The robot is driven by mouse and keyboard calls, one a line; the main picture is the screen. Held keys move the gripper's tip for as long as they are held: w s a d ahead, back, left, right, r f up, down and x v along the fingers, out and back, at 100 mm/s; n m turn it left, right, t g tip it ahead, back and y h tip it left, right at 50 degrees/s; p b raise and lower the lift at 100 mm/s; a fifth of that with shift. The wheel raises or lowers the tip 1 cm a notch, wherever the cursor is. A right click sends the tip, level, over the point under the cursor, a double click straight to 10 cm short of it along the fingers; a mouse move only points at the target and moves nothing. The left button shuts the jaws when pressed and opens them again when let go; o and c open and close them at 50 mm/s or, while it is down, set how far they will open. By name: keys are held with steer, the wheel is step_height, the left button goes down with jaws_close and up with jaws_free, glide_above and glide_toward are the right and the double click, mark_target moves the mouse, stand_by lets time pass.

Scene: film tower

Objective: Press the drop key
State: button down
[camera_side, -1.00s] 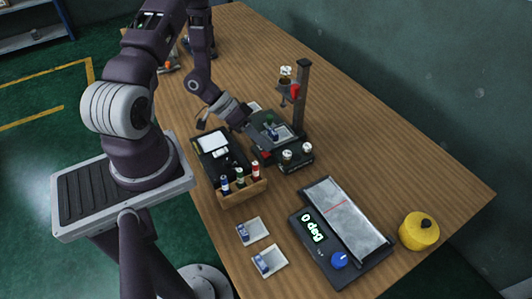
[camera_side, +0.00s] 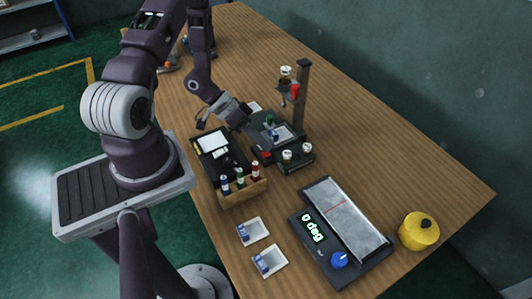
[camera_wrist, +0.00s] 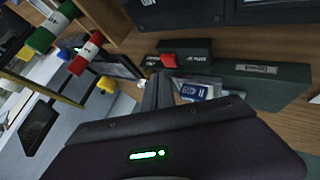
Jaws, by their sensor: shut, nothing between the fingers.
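A red key (camera_side: 265,155) sits on the front corner of the dark base (camera_side: 262,146) of the film tower (camera_side: 302,95). In the wrist view the red key (camera_wrist: 169,60) shows on a dark block, just beyond my fingertips. I take it as the drop key, as its label is too small to read. My gripper (camera_side: 248,121) is beside the tower base, behind the key in the side view. In the wrist view my gripper (camera_wrist: 158,82) is shut and empty, its fingers pointing towards the key. Whether they touch it cannot be told.
A dark caddy (camera_side: 222,165) with colored vials stands close by my gripper. A block with two white-topped knobs (camera_side: 297,156) is beside the base. A device reading "0 deg" (camera_side: 312,226), two small trays (camera_side: 252,231) and a yellow pot (camera_side: 419,231) stand nearer the front.

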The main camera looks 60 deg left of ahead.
mark_target(262, 153)
steer(key=shift+f, duration=0.1)
stand_by(0.3)
steer(key=shift+f, duration=0.3)
steer(key=shift+f, duration=0.4)
stand_by(0.5)
stand_by(0.3)
steer(key=shift+r, duration=0.8)
steer(key=shift+r, duration=2.55)
